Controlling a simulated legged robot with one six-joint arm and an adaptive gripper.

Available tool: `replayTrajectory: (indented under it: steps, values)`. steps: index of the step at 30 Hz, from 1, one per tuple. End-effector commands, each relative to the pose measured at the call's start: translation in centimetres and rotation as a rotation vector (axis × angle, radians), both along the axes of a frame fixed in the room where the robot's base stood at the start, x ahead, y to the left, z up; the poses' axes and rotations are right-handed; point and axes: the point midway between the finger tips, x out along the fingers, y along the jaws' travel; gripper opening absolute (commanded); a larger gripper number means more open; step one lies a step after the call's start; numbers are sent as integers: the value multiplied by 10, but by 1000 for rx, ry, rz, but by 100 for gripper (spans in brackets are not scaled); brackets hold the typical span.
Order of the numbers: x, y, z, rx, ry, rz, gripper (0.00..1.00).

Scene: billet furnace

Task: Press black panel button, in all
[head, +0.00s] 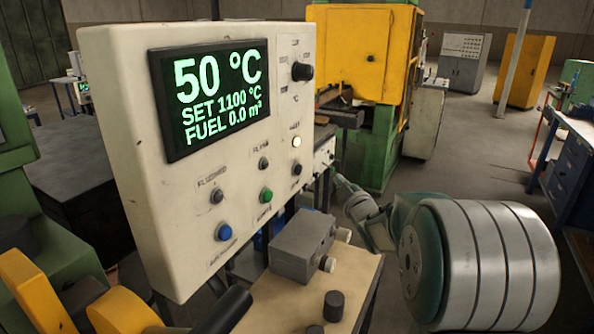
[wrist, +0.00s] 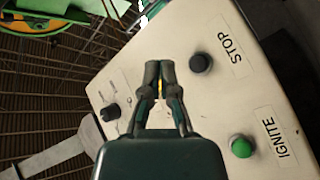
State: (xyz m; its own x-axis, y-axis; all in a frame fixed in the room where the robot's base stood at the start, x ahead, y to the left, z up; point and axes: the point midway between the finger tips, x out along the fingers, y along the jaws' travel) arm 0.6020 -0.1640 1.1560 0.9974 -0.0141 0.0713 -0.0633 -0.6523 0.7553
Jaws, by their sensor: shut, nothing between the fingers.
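In the wrist view, a pale panel (wrist: 215,105) carries a black round button (wrist: 201,62) labelled STOP and a green button (wrist: 241,146) labelled IGNITE. A smaller black knob (wrist: 110,112) sits on its left part. My gripper (wrist: 160,70) is shut and empty, its tips left of the black STOP button. They look apart from it in the picture; the height over the panel is hard to judge. In the head view, my arm reaches toward a pale panel (head: 325,152) beyond the big display box, and the fingertips are too small to make out.
A white control box (head: 130,110) with a green-lit display (head: 210,95), a black knob (head: 302,71) and several buttons stands close at the left. A grey box (head: 302,248) sits below it. A yellow and green machine (head: 362,60) stands behind.

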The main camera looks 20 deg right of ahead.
Motion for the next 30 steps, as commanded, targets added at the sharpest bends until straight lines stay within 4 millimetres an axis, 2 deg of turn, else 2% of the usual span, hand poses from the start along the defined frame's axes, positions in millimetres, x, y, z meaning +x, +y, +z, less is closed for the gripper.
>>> replayTrajectory:
  steps: [5, 21, 30]
  values:
    - [7, 4, 0, 1, -1, 1, 0]
    - [54, 52, -1, 1, 0, 0, 0]
    - [62, 60, 0, 1, 1, -2, 0]
